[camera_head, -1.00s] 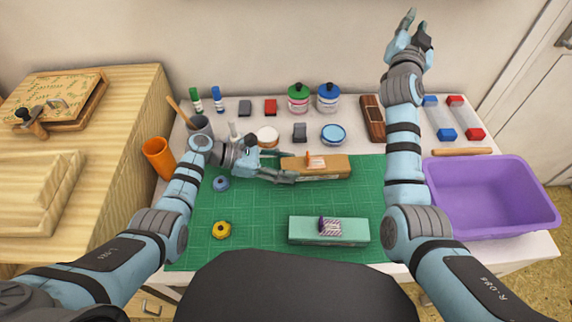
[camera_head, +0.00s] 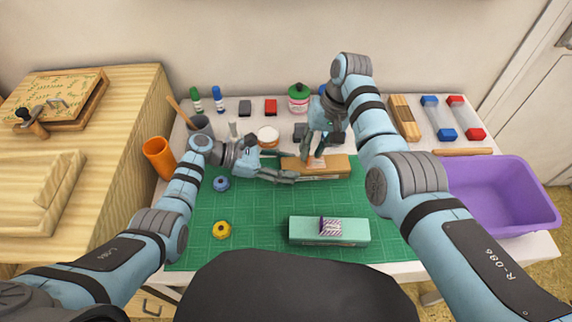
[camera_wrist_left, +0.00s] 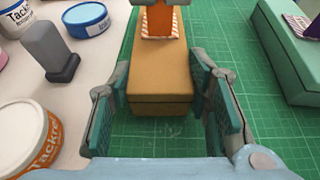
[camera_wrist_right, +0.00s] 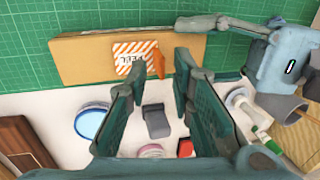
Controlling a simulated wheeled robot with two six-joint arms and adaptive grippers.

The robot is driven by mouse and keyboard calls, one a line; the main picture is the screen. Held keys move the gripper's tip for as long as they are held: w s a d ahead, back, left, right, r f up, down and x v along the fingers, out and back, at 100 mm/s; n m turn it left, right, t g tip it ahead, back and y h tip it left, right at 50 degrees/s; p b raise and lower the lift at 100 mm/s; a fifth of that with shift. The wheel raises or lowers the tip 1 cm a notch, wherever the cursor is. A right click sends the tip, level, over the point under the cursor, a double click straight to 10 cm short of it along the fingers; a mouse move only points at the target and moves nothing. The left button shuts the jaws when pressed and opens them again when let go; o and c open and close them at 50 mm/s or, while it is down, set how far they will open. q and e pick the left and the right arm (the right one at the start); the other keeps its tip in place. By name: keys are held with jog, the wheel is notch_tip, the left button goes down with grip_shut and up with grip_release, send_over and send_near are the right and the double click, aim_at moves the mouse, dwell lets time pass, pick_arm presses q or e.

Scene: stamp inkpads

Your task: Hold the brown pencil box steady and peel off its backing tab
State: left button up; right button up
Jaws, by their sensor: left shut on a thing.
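The brown pencil box (camera_head: 339,166) lies flat near the back of the green cutting mat. An orange-and-white striped label (camera_wrist_right: 128,62) sits on its top, with an orange backing tab (camera_wrist_right: 158,63) standing up from one end. My left gripper (camera_head: 291,167) is shut on the box's left end, one finger along each long side, as the left wrist view also shows (camera_wrist_left: 164,95). My right gripper (camera_wrist_right: 160,68) is open above the box, its fingertips on either side of the tab. The head view hides most of the tab behind the right fingers.
A mint-green box (camera_head: 328,232) with a purple tab lies nearer on the mat. Tins, bottles and blocks line the back of the table. A purple bin (camera_head: 500,195) stands at the right.

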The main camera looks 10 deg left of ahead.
aim_at(315, 168)
jog(key=shift+x, duration=1.7)
jog(key=shift+a, duration=0.1)
grip_shut()
jog(key=shift+s, duration=0.1)
